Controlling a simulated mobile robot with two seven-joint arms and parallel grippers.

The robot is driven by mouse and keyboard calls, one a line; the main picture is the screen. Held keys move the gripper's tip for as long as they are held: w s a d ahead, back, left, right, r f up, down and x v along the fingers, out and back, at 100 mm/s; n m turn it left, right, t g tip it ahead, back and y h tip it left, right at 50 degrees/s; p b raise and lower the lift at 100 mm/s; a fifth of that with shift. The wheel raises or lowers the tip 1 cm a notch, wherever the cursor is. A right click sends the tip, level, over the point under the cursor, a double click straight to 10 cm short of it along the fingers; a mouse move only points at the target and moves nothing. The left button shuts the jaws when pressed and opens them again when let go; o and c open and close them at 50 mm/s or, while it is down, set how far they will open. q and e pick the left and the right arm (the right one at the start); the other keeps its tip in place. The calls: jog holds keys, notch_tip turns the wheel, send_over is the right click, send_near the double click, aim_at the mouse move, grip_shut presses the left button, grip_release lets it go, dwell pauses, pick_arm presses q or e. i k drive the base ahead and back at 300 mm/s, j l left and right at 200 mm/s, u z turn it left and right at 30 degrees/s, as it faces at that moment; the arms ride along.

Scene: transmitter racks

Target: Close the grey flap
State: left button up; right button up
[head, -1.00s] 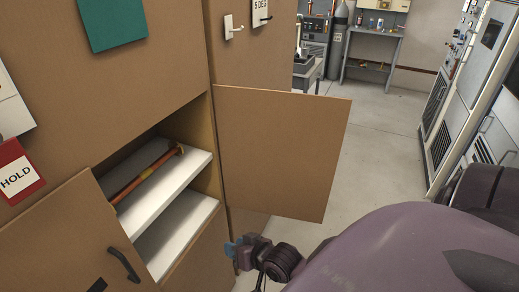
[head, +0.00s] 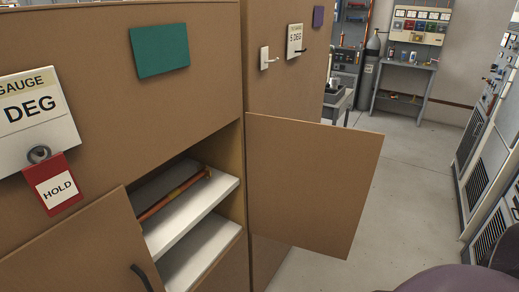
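No flap that is clearly grey shows in the head view. A brown cabinet (head: 80,90) has an open compartment with two hinged brown doors. The right door (head: 312,180) stands swung out, its black handle not visible. The left door (head: 85,250) is also open, at the lower left, with a dark curved handle (head: 142,277). Inside are white shelves (head: 200,215) with an orange-brown rod (head: 175,195) on the upper one. Neither gripper is in view. Only a purple part of mine shows at the lower right edge.
A red HOLD tag (head: 53,190) hangs under a gauge sign (head: 35,118) at left. A teal panel (head: 159,50) is on the cabinet. Clear floor (head: 405,190) lies right of the right door. Racks (head: 490,150) line the right side, and a bench (head: 402,85) stands behind.

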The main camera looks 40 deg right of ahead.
aim_at(309, 183)
jog(key=i+l+z, duration=0.25)
jog(key=l, duration=0.2)
jog(key=l+z, duration=0.25)
jog(key=l, duration=0.15)
jog(key=i+l+z, duration=0.25)
jog(key=l, duration=0.15)
jog(key=i+l+u, duration=0.15)
jog(key=l+u, duration=0.8)
jog(key=l, duration=0.25)
jog(key=l+u, duration=0.5)
jog(key=l, duration=0.2)
jog(key=k+l+u, duration=0.15)
jog(key=l+u, duration=0.3)
jog(key=l, duration=0.15)
jog(key=k+l+u, duration=0.2)
jog(key=l+u, duration=0.3)
jog(key=k+l, duration=0.2)
jog(key=l, duration=0.2)
jog(key=k+l+u, duration=0.1)
jog(key=l, duration=0.3)
jog(key=k+l+u, duration=0.1)
jog(key=k+l, duration=0.25)
